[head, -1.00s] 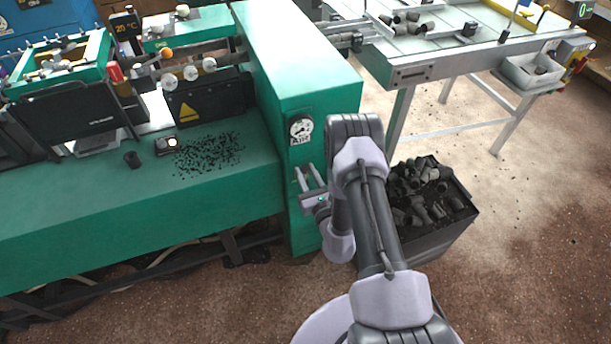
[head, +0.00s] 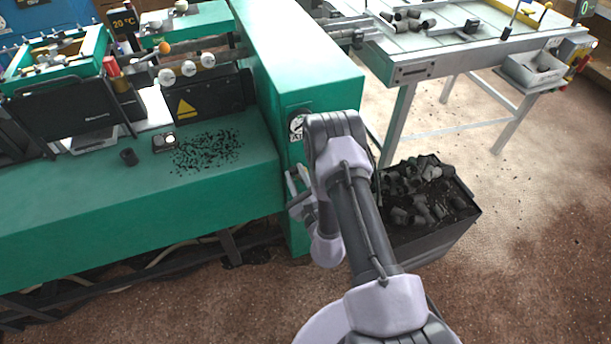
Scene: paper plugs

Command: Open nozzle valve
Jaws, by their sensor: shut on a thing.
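My gripper (head: 294,188) is at the narrow front end of the green machine (head: 312,75), below a round gauge (head: 297,126). The gauge is partly covered by my arm. The gripper's fingers point left and look shut on a small part by the machine's face, which I take to be the nozzle valve. The valve's shape and how far it is turned cannot be made out, because the fingers and my arm hide it.
A dark bin (head: 440,240) full of black plugs stands just right of my arm. A metal table (head: 440,55) with grey pieces is behind it. Black bits lie on the green bench (head: 110,215) at left. Open floor is at the right.

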